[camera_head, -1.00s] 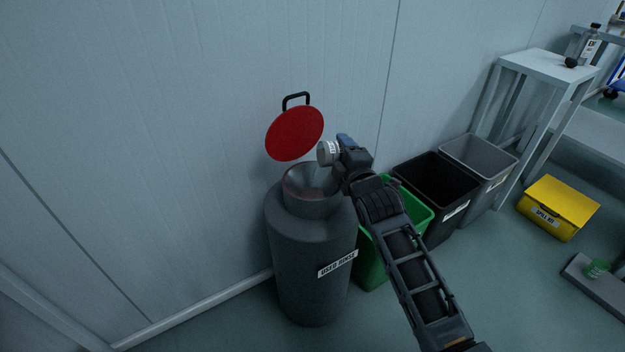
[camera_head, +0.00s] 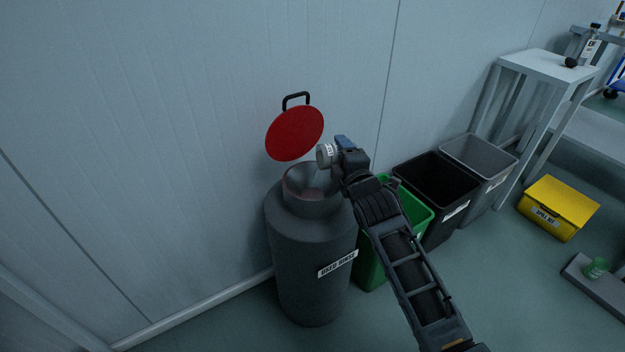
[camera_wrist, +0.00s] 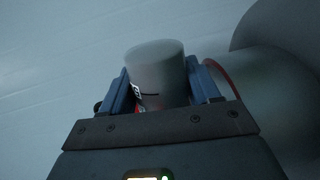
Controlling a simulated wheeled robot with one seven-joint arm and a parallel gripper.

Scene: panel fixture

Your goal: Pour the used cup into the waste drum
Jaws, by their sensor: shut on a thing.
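The grey waste drum (camera_head: 310,265) stands against the wall with a label reading "USED RINSE". Its red lid (camera_head: 295,133) is raised behind the open funnel mouth (camera_head: 312,190). My gripper (camera_head: 335,152) is shut on a small grey cup (camera_head: 324,155) above the mouth's right side. The cup has a white label and looks tilted toward the left; its opening and contents are hidden. In the wrist view the cup (camera_wrist: 157,72) sits between the two blue fingers of my gripper (camera_wrist: 160,90), with the drum (camera_wrist: 285,80) at the right.
A green bin (camera_head: 372,262), a black bin (camera_head: 437,190) and a grey bin (camera_head: 480,160) stand right of the drum. A yellow spill kit box (camera_head: 557,208) lies on the floor. A small table (camera_head: 545,66) stands at back right.

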